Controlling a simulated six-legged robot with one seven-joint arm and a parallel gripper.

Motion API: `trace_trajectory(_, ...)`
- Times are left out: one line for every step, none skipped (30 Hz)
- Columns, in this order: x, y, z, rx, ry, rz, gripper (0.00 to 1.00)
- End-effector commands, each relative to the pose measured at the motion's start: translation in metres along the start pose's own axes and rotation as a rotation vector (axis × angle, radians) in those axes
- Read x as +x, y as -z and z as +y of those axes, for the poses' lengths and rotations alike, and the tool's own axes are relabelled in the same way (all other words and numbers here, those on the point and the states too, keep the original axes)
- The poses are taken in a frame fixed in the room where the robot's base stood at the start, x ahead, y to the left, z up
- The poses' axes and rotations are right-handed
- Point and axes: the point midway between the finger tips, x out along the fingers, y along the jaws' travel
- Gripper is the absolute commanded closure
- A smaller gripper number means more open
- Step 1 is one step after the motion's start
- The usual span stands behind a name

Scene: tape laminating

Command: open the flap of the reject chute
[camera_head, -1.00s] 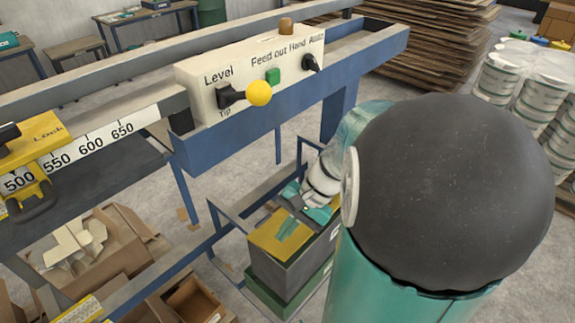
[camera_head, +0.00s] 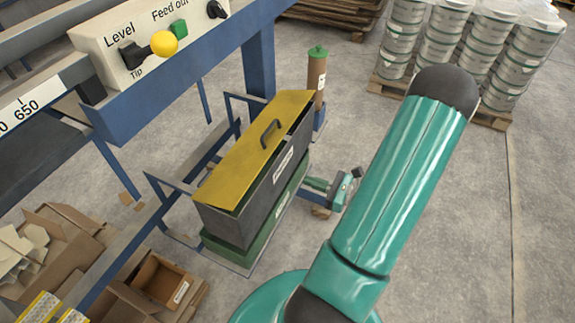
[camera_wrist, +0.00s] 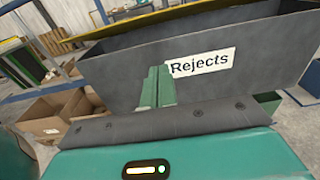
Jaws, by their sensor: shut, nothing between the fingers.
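The reject chute is a dark grey box (camera_head: 276,178) with a white label; the label reads "Rejects" in the wrist view (camera_wrist: 200,63). Its yellow flap (camera_head: 235,165) lies across the top and carries a dark handle (camera_head: 271,133). A narrow dark strip shows under the flap's edge; I cannot tell how far it is raised. In the wrist view the flap (camera_wrist: 165,14) is only a thin edge at the top. My gripper (camera_head: 316,184) is right of the box, below flap level. Its green fingers (camera_wrist: 157,86) are together and empty, pointing at the labelled wall; contact is unclear.
A green bin (camera_head: 245,252) sits under the chute in a blue frame. A brown cylinder with a green cap (camera_head: 317,78) stands behind. The control panel (camera_head: 120,50) is upper left. Open cardboard boxes (camera_head: 160,280) lie lower left.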

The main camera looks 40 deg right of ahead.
Motion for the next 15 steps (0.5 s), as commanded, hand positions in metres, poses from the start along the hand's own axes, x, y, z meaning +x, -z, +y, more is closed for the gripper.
trace_trajectory(0.003, 0.0, 0.0, 0.002, 0.002, -0.002, 1.0)
trace_trajectory(0.005, 0.0, 0.0, 0.002, 0.002, -0.002, 1.0)
trace_trajectory(0.008, 0.0, 0.0, 0.001, 0.0, -0.001, 1.0)
trace_trajectory(0.012, 0.0, 0.0, 0.001, -0.001, -0.001, 1.0)
trace_trajectory(0.016, 0.0, 0.0, 0.001, -0.002, -0.002, 1.0)
trace_trajectory(0.022, 0.0, 0.001, 0.001, -0.003, -0.002, 1.0)
trace_trajectory(0.027, 0.0, 0.001, 0.001, -0.004, -0.002, 1.0)
trace_trajectory(0.033, 0.0, 0.001, 0.001, -0.005, -0.001, 1.0)
trace_trajectory(0.04, 0.0, 0.001, 0.001, -0.004, -0.001, 1.0)
trace_trajectory(0.046, 0.0, 0.001, 0.001, -0.005, -0.002, 1.0)
trace_trajectory(0.052, 0.0, 0.002, 0.002, -0.005, -0.001, 1.0)
trace_trajectory(0.06, 0.0, 0.002, 0.001, -0.005, -0.001, 1.0)
trace_trajectory(0.066, 0.0, 0.002, 0.001, -0.005, -0.001, 1.0)
trace_trajectory(0.071, 0.0, 0.002, 0.002, -0.004, -0.001, 1.0)
trace_trajectory(0.079, 0.0, 0.002, 0.001, -0.005, -0.001, 1.0)
